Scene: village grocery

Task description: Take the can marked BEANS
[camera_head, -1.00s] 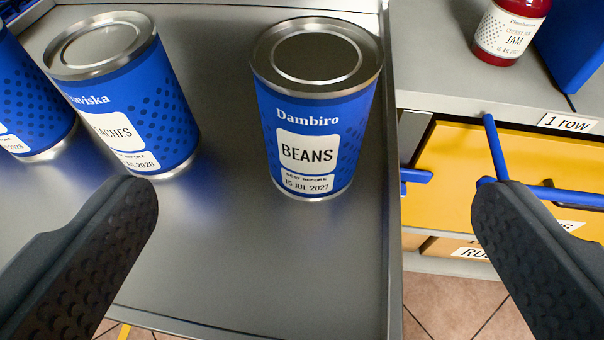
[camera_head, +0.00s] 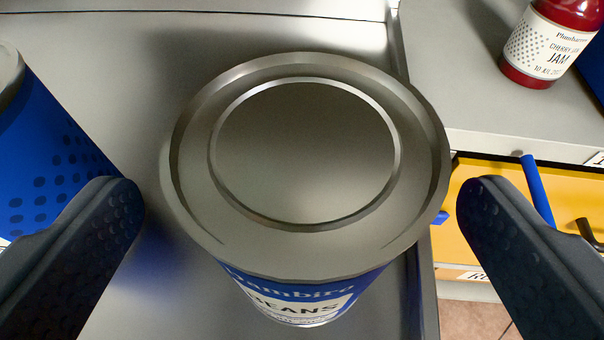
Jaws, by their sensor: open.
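The can marked BEANS (camera_head: 305,150) stands upright on the grey metal tray surface (camera_head: 190,290), close in front of the camera. Its silver lid fills the middle of the view, and its blue label with "BEANS" shows below the lid, partly cut by the steep angle. My gripper (camera_head: 298,200) is open, with one dark finger on each side of the can. A gap shows between each fingertip and the can, and the jaws hold nothing.
Another blue can (camera_head: 50,150) stands at left, partly behind the left finger. The tray's raised edge (camera_head: 398,60) runs close along the BEANS can's right. Beyond it are a jar of cherry jam (camera_head: 545,42) on a counter and a yellow drawer (camera_head: 470,182).

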